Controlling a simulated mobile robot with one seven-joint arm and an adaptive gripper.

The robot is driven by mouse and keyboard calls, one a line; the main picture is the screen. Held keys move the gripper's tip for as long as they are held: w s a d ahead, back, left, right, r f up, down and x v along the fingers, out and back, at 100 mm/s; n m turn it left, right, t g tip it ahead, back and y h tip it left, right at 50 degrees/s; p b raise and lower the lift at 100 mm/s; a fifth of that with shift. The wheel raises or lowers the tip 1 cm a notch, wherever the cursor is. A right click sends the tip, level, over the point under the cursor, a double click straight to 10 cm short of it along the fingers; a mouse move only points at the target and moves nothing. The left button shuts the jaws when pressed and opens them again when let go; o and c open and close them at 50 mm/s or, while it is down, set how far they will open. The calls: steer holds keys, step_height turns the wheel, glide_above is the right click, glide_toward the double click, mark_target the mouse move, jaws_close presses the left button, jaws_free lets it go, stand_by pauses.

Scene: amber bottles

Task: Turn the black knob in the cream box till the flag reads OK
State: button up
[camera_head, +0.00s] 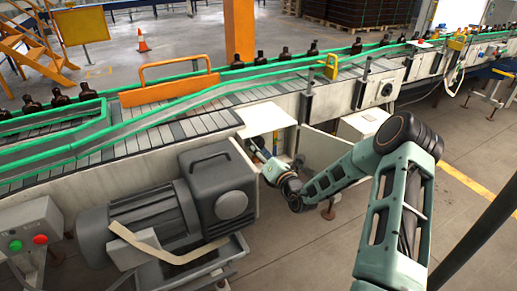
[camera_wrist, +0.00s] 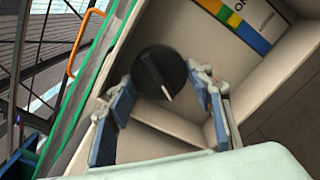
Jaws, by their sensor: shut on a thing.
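The black knob (camera_wrist: 160,70) is round with a pale pointer line that points down and slightly right in the wrist view. It sits on the back wall inside the cream box (camera_wrist: 210,40). My gripper (camera_wrist: 157,86) has a finger on each side of the knob and is shut on it. A striped strip (camera_wrist: 236,22) in blue, green, yellow and white lies above right of the knob; its lettering starts with "O" and is partly cut off by the frame. In the head view my gripper reaches into the open cream box (camera_head: 262,116), and the knob is hidden.
The box's open door (camera_head: 322,148) stands right of my gripper. A grey motor (camera_head: 170,200) is close on the left. The conveyor (camera_head: 180,125) with green rails and several amber bottles runs behind. A post with red and green buttons (camera_head: 30,240) stands at the lower left.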

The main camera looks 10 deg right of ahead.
steer(key=o, duration=0.9)
steer(key=v, duration=1.2)
steer(key=shift+r, duration=0.15)
